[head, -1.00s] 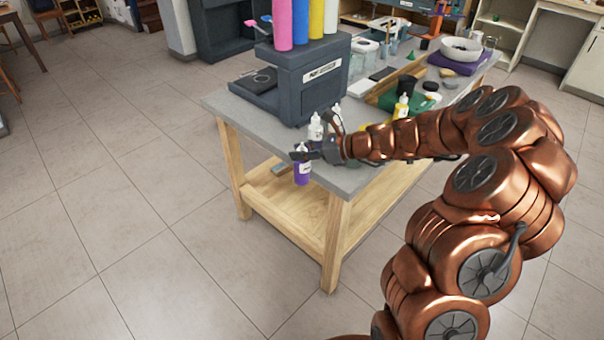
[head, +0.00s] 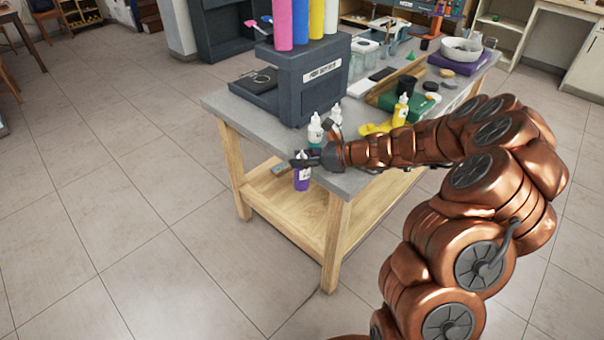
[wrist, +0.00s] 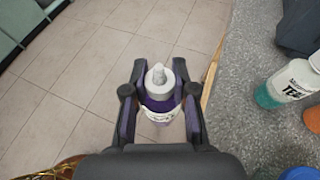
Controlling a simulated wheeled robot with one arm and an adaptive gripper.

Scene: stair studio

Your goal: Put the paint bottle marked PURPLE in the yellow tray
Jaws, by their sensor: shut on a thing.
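My gripper (head: 304,162) is shut on a purple paint bottle (head: 303,180) with a white cap. The bottle hangs roughly upright beyond the table's near left edge, with floor below it. In the wrist view, the bottle (wrist: 161,105) sits between the two fingers (wrist: 160,93); its label is mostly out of sight there and too small to read in the head view. The yellow tray (head: 372,129) lies on the table, to the right of my gripper and partly hidden behind my arm.
A teal bottle (wrist: 288,84) stands on the grey tabletop (wrist: 250,120) beside the gripper. A yellow bottle (head: 400,110) stands by the tray. A dark machine (head: 305,85) with coloured cylinders fills the table's left end. Open floor (head: 120,200) lies left.

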